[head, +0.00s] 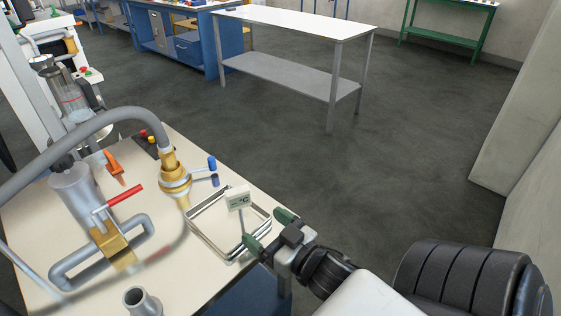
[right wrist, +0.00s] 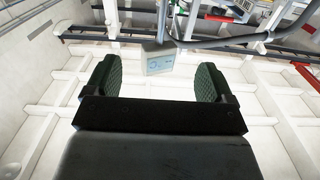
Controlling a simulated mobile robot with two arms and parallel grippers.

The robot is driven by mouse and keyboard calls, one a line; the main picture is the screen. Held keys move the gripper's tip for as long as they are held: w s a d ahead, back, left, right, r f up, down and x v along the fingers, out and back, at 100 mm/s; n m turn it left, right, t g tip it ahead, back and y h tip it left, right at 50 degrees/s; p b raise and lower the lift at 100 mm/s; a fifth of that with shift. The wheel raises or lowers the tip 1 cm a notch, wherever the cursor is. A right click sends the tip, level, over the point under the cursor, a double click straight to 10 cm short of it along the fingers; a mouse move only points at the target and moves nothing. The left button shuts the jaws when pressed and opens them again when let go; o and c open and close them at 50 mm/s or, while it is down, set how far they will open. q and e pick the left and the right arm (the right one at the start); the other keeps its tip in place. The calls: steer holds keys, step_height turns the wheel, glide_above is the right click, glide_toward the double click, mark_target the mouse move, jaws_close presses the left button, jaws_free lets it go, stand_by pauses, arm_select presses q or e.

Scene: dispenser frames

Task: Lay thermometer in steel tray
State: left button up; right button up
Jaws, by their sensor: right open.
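The thermometer has a small white display marked °C (head: 238,198) and a thin stem running down from it. It looks upright over the steel tray (head: 196,231), a shiny rectangular rim at the table's right edge. Whether it touches the tray, I cannot tell. My right gripper (head: 268,230) is open at the tray's right side, its green fingertips apart, the nearer one close to the stem. In the right wrist view the display (right wrist: 158,58) appears between the open fingers (right wrist: 155,82), with clear gaps on both sides. My left gripper is not in view.
A brass fitting (head: 175,182) on a thick grey hose (head: 105,122) stands left of the tray. A grey pipe assembly with a red handle (head: 124,197) and an orange tool (head: 115,168) are farther left. A grey pipe piece (head: 142,301) is at the front. Open floor lies right of the table.

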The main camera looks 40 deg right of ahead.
steer(key=shift+s+d, duration=0.15)
steer(key=shift+s, duration=1.85)
steer(key=s+d+f+g+h, duration=0.15)
steer(key=f+g, duration=0.25)
steer(key=f, duration=1.3)
steer(key=s+f+g+h, duration=0.15)
steer(key=f+g, duration=0.25)
steer(key=f, duration=1.3)
steer(key=s+a+f+g, duration=0.2)
steer(key=s+f+g, duration=0.2)
steer(key=s+f, duration=0.6)
steer(key=s+a+f+n+g+y, duration=0.1)
steer(key=s+a+f+g, duration=0.2)
steer(key=s+f, duration=0.8)
steer(key=shift+s+a+g, duration=0.35)
steer(key=shift+s+g, duration=0.55)
steer(key=shift+g, duration=0.1)
